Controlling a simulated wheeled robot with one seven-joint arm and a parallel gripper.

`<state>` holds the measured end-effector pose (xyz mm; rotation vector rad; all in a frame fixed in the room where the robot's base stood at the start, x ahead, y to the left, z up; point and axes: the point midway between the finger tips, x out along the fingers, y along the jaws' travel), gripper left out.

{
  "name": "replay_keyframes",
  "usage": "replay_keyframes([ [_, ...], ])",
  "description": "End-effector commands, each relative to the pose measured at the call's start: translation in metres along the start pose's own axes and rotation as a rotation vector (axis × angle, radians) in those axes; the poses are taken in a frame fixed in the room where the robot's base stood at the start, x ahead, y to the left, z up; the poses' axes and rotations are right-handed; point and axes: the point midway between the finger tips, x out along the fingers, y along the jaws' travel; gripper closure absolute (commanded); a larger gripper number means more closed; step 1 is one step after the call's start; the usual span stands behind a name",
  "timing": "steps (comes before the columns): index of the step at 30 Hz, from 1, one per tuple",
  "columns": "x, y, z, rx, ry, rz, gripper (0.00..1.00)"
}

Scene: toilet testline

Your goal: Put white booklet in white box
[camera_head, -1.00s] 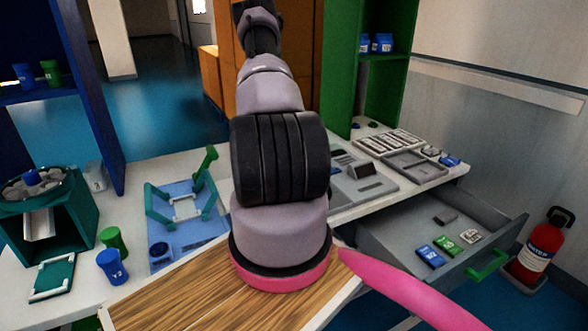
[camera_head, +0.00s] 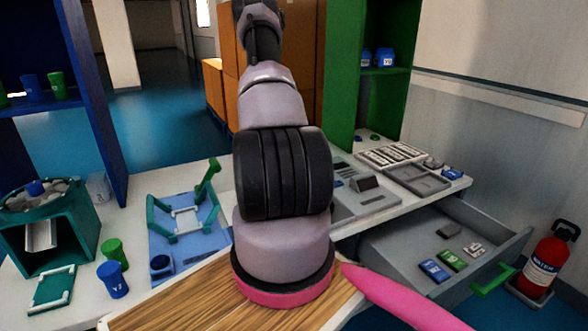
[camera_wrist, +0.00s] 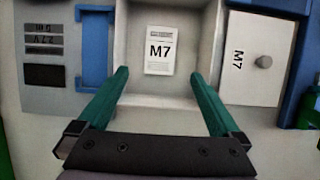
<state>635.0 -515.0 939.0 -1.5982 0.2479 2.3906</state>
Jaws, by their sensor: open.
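In the wrist view a white booklet (camera_wrist: 160,50) marked M7 lies flat inside an open whitish box (camera_wrist: 205,40) with raised walls. My gripper (camera_wrist: 160,75) is open, its two green fingers spread to either side of the booklet's near edge, with visible gaps and no contact that I can see. A white panel (camera_wrist: 252,60) with a round knob, also marked M7, is right of the box. In the head view my arm reaches away from me and its gripper end is out of sight.
In the wrist view, blue parts (camera_wrist: 96,50) flank the box on the left. In the head view, an open grey drawer (camera_head: 400,250) holds a blue item (camera_head: 434,270), a green one (camera_head: 452,260) and a white one (camera_head: 474,249). A fire extinguisher (camera_head: 546,265) stands at right.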

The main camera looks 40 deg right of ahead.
Motion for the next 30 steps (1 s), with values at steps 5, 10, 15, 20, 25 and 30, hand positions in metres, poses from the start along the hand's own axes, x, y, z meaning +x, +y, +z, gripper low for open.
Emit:
replay_keyframes([
  [5, -0.015, 0.0, 0.0, 0.0, 0.0, 0.0, 0.0],
  [10, -0.024, -0.005, 0.001, 0.001, 0.01, 0.0, 0.0],
  [15, -0.08, -0.043, 0.012, 0.013, 0.098, 0.001, 0.0],
  [20, -0.158, -0.11, 0.044, 0.03, 0.237, -0.014, 0.0],
  [25, -0.221, -0.181, 0.096, 0.037, 0.378, -0.048, 0.0],
  [30, -0.264, -0.248, 0.162, 0.032, 0.51, -0.098, 0.0],
])
